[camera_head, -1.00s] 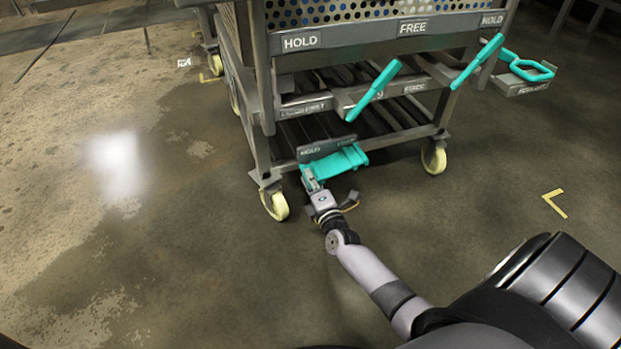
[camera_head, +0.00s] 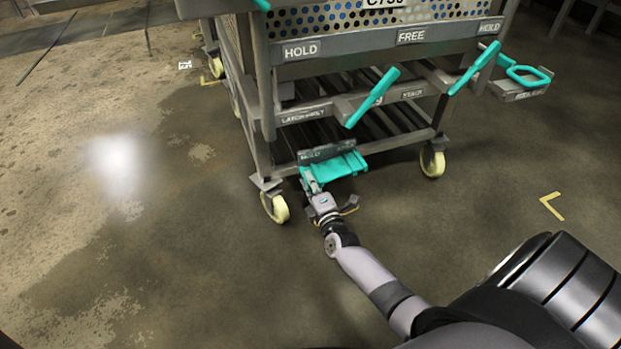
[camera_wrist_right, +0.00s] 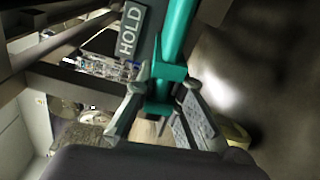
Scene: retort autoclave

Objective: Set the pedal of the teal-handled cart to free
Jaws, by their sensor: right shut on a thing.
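The cart (camera_head: 256,110) is a grey metal frame on yellow-tyred wheels, with teal handles (camera_head: 372,97) on its near side. Its teal pedal (camera_head: 345,164) sits low at the near end, under a small HOLD plate (camera_head: 326,152). My right gripper (camera_head: 313,184) is at the left part of the pedal. In the right wrist view, the two fingers (camera_wrist_right: 158,103) are shut on the teal pedal (camera_wrist_right: 167,75), with the HOLD plate (camera_wrist_right: 131,29) beside it. My left gripper is not in view.
Yellow-tyred wheels (camera_head: 275,206) stand close to my right gripper on the left, and another wheel (camera_head: 432,163) is to the right. HOLD and FREE labels (camera_head: 411,36) run along the upper rail. The floor around the cart is open, with a yellow corner mark (camera_head: 551,206) at right.

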